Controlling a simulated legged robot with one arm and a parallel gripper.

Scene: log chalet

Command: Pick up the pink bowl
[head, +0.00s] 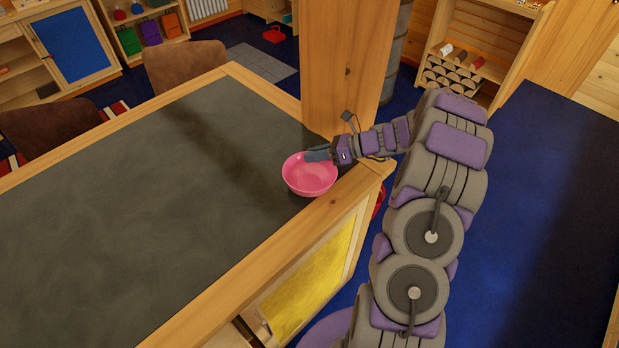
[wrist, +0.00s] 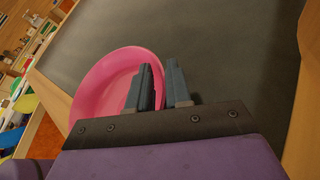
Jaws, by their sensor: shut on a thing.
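The pink bowl (head: 310,176) is at the right corner of the dark counter top, close to its wooden edge. It looks upright in the head view; I cannot tell whether it touches the counter. My gripper (head: 318,155) reaches it from the right, at the rim on the far side. In the wrist view the bowl (wrist: 103,86) lies left of centre. One finger is inside the bowl and the other outside, with the rim between them, so my gripper (wrist: 164,84) is shut on the rim. The fingers hide part of the rim.
The counter (head: 140,200) is clear apart from the bowl. A thick wooden post (head: 345,65) stands right behind the bowl and my gripper. Brown chairs (head: 185,64) stand along the counter's far side. A shelf (head: 465,60) is at the back right. Blue floor (head: 530,200) lies at right.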

